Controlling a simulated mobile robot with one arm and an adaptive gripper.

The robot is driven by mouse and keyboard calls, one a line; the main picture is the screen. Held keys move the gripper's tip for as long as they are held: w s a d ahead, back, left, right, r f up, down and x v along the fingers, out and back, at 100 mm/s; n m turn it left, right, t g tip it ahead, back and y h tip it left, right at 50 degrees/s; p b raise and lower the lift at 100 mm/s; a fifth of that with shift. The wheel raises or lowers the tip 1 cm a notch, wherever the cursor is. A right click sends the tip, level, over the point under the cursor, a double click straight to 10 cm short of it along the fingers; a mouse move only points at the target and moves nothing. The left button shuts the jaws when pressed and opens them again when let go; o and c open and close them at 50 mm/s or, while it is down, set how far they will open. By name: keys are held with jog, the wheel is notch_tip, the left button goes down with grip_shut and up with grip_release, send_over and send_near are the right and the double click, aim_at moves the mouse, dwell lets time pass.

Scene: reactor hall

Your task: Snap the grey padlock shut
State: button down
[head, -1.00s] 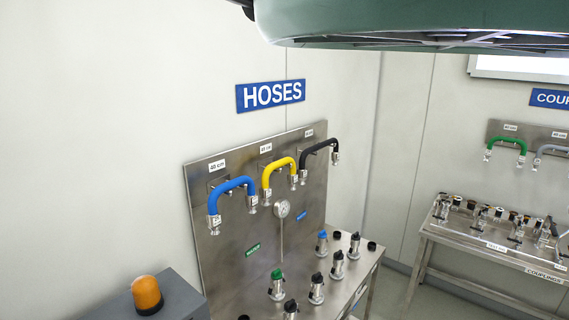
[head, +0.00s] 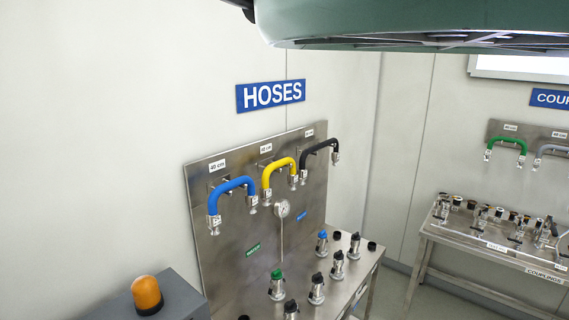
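No grey padlock shows in the head view. My gripper does not show in the head view either. A dark green rounded body hangs across the top right, close to the camera; I cannot tell what it is.
A steel hose stand (head: 228,262) holds a blue hose (head: 232,185), a yellow hose (head: 279,165) and a black hose (head: 318,146) under a HOSES sign (head: 271,95). An orange beacon (head: 147,294) sits on a grey cabinet (head: 183,300). A couplings table (head: 470,242) stands at right, with floor between.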

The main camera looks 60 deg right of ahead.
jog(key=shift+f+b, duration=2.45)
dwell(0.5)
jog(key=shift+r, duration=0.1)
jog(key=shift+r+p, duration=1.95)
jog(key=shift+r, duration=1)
